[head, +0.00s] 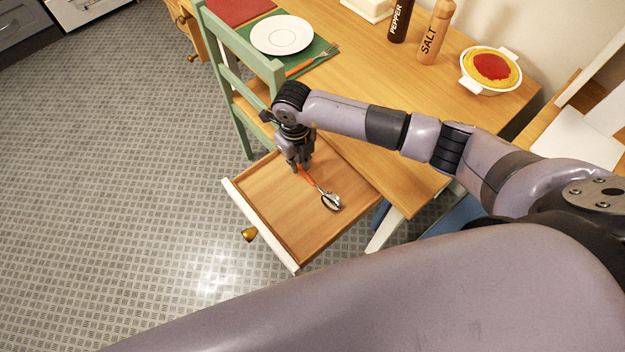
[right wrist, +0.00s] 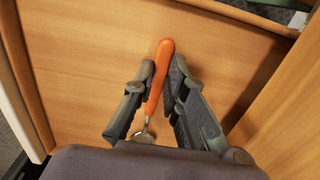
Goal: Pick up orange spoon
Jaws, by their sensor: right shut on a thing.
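An orange-handled spoon (head: 329,198) with a metal bowl is in the open drawer (head: 268,208) of the wooden table. My right gripper (head: 300,168) is over the drawer and shut on the spoon's orange handle. In the right wrist view the handle (right wrist: 158,75) stands between the two fingers of the gripper (right wrist: 154,95), with the metal end partly hidden by the wrist. I cannot tell whether the spoon touches the drawer floor. The left gripper is not in view.
A green chair (head: 240,62) stands close beside the drawer. On the table (head: 410,160) are a white plate (head: 282,35), a fork (head: 312,62), pepper (head: 399,20) and salt (head: 436,32) mills, and a white dish (head: 480,86) of food. The tiled floor at left is clear.

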